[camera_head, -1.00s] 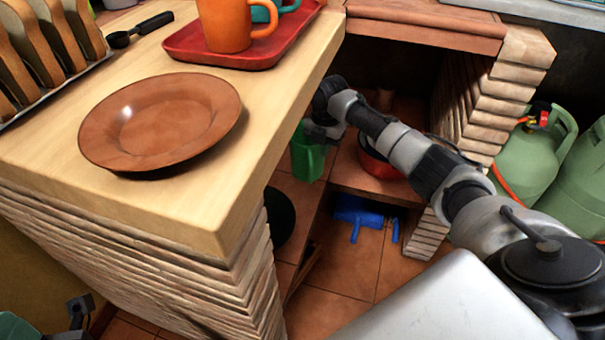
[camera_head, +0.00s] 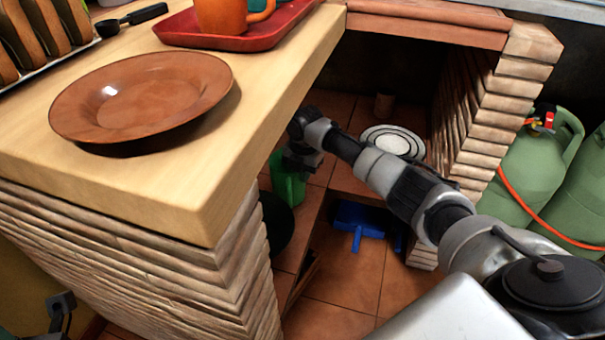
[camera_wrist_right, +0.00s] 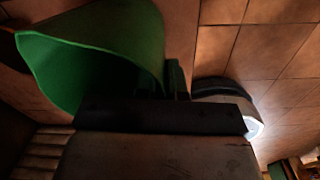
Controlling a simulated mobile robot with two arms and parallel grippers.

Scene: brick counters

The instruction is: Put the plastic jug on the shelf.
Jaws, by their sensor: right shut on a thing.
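The green plastic jug (camera_head: 287,182) hangs in the opening under the counter. My right gripper (camera_head: 296,162) is shut on it, with my arm reaching in from the right. In the right wrist view the jug (camera_wrist_right: 110,45) is large and close, its open mouth facing left, and the dark fingers (camera_wrist_right: 178,82) meet its side. The tiled shelf (camera_head: 346,180) lies low inside the opening, to the right of the jug. The jug appears apart from the shelf's edge. My left gripper is not in view.
A blue dustpan-like object (camera_head: 357,220) is below. The counter (camera_head: 190,195) bears a brown plate (camera_head: 140,95) and red tray (camera_head: 240,38). Green gas cylinders (camera_head: 530,170) stand right.

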